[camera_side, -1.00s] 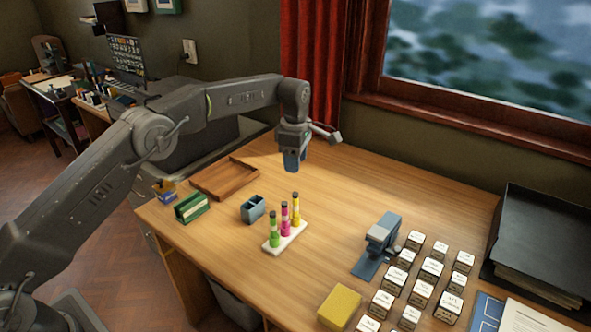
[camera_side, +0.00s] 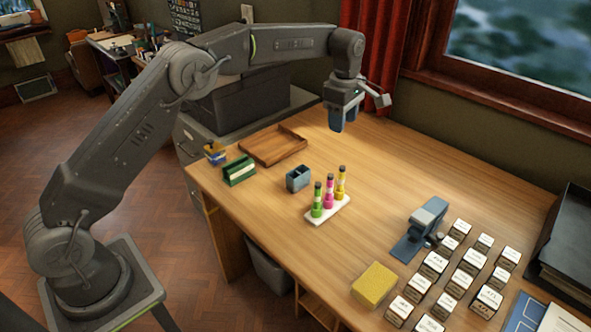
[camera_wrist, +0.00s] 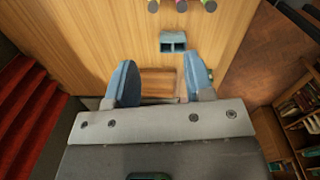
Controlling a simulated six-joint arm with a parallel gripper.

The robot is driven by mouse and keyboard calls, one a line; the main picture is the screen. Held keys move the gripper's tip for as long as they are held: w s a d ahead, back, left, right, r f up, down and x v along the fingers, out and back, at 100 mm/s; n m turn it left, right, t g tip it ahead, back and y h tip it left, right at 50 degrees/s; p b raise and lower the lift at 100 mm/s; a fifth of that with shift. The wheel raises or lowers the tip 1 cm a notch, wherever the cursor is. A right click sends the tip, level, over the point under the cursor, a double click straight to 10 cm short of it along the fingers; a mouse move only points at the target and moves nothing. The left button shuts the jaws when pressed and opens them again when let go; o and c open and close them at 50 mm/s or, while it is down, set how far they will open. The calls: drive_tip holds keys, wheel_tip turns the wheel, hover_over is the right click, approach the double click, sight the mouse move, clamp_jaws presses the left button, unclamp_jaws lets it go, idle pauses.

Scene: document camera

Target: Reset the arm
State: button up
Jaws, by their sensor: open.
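My gripper (camera_side: 339,122) hangs over the back part of the wooden desk, above its surface, in the side view. It points down and is apart from every object. In the wrist view its two blue fingers (camera_wrist: 160,90) stand wide apart with nothing between them touching either one. Beyond the fingers, the wooden tray (camera_wrist: 158,82) lies on the desk, partly hidden by my gripper. The same tray (camera_side: 252,157) shows in the side view to the left of my gripper.
A blue two-slot holder (camera_side: 298,179), a white rack (camera_side: 335,211) with three coloured tubes, a green holder (camera_side: 240,171), a blue-grey device (camera_side: 428,217), a yellow block (camera_side: 374,286) and several lettered cubes (camera_side: 461,284) stand on the desk. A black paper tray (camera_side: 577,235) is at right.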

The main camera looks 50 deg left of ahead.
drive_tip(key=s+a+r+m+t, duration=0.1)
drive_tip(key=s+r+m+t, duration=0.1)
drive_tip(key=s+r+m, duration=0.6)
drive_tip(key=s+r+m+t, duration=0.15)
drive_tip(key=s+r, duration=0.45)
drive_tip(key=s, duration=0.6)
drive_tip(key=s+f+m+t, duration=0.1)
drive_tip(key=s+f+m, duration=0.2)
drive_tip(key=s, duration=0.6)
drive_tip(key=s+f+m, duration=0.3)
drive_tip(key=s+m, duration=0.4)
drive_tip(key=s, duration=0.2)
drive_tip(key=shift+s+a+f+t, duration=0.25)
drive_tip(key=shift+s+a+t, duration=0.1)
drive_tip(key=shift+a, duration=0.1)
